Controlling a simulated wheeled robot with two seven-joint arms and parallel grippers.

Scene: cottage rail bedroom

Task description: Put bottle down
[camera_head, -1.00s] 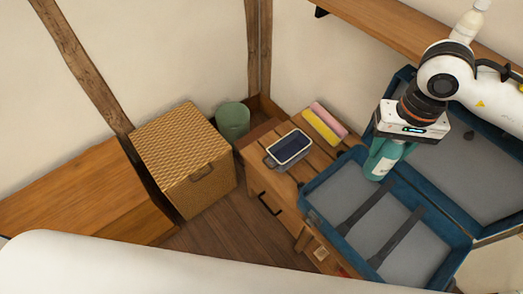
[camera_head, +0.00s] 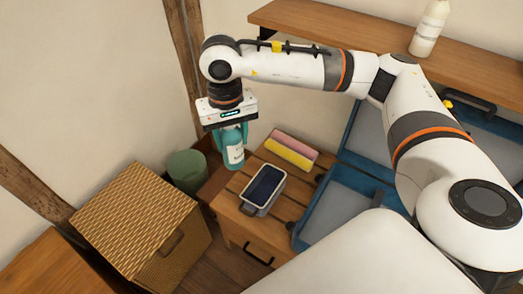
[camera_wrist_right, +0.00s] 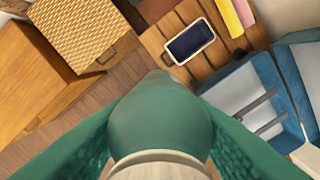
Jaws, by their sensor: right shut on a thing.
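My right gripper (camera_head: 231,134) points down and is shut on a teal bottle with a pale label (camera_head: 235,156). The bottle hangs roughly upright at the back-left end of the slatted wooden bench (camera_head: 232,186); I cannot tell its exact height. In the right wrist view the bottle (camera_wrist_right: 160,118) fills the lower middle, between the teal-looking fingers, and hides what is straight beneath it. My left gripper is not in view.
A dark-topped box (camera_head: 264,189) and pink and yellow rolls (camera_head: 290,150) lie on the bench. An open blue suitcase (camera_head: 325,210) is to the right. A wicker box (camera_head: 135,215) and green bin (camera_head: 187,170) stand left. A white bottle (camera_head: 428,30) stands on the shelf.

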